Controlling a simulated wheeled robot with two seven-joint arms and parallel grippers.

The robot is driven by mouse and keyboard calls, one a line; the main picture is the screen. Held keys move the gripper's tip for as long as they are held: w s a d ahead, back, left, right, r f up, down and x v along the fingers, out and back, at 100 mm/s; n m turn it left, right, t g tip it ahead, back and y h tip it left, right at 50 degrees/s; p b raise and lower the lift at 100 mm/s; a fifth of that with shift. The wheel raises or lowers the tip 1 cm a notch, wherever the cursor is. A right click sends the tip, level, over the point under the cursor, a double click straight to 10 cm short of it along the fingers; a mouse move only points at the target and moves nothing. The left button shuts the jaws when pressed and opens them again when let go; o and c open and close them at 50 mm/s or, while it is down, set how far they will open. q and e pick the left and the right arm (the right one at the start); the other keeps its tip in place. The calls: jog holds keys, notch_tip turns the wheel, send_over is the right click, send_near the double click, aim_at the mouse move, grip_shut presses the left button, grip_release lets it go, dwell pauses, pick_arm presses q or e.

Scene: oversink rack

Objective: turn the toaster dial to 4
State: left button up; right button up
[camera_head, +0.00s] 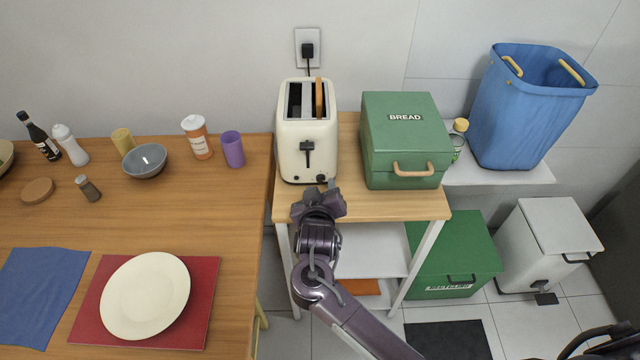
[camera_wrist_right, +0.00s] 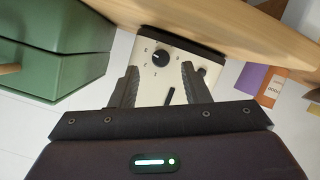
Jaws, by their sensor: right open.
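The cream toaster (camera_head: 290,140) stands on the small wooden-topped table, with a brown slice in one slot and a black lever (camera_head: 307,147) on its front. In the right wrist view, its front face (camera_wrist_right: 147,88) appears turned over. The round black dial (camera_wrist_right: 160,58) there has a pale pointer line and small marks around it, too small to read surely. My right gripper (camera_head: 321,192) is just in front of the toaster's lower front. Its open fingers (camera_wrist_right: 159,70) show on either side of the dial, with nothing held. Contact with the dial is not visible. My left gripper is out of view.
A green bread box (camera_head: 402,140) stands close to the toaster's right. A blue basket (camera_head: 525,110) is farther right. The larger table (camera_head: 225,205) at left holds a plate, bowl, cups and bottles. A lower shelf (camera_head: 370,245) lies beneath the toaster's table.

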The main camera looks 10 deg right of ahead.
aim_at(321, 180)
jog(key=shift+x, duration=1.5)
grip_shut()
jog(key=shift+f, duration=0.1)
jog(key=shift+s+d+m+y, duration=0.1)
jog(key=shift+m+y, duration=0.7)
jog(key=shift+m, duration=0.4)
jog(key=m+y, duration=0.1)
jog(key=m, duration=0.1)
jog(key=m+t+y+b, duration=0.1)
jog(key=m, duration=0.1)
jog(key=shift+d+f+y, duration=0.1)
jog(key=shift+d+y, duration=0.15)
jog(key=shift+y, duration=0.05)
jog(key=shift+m, duration=0.3)
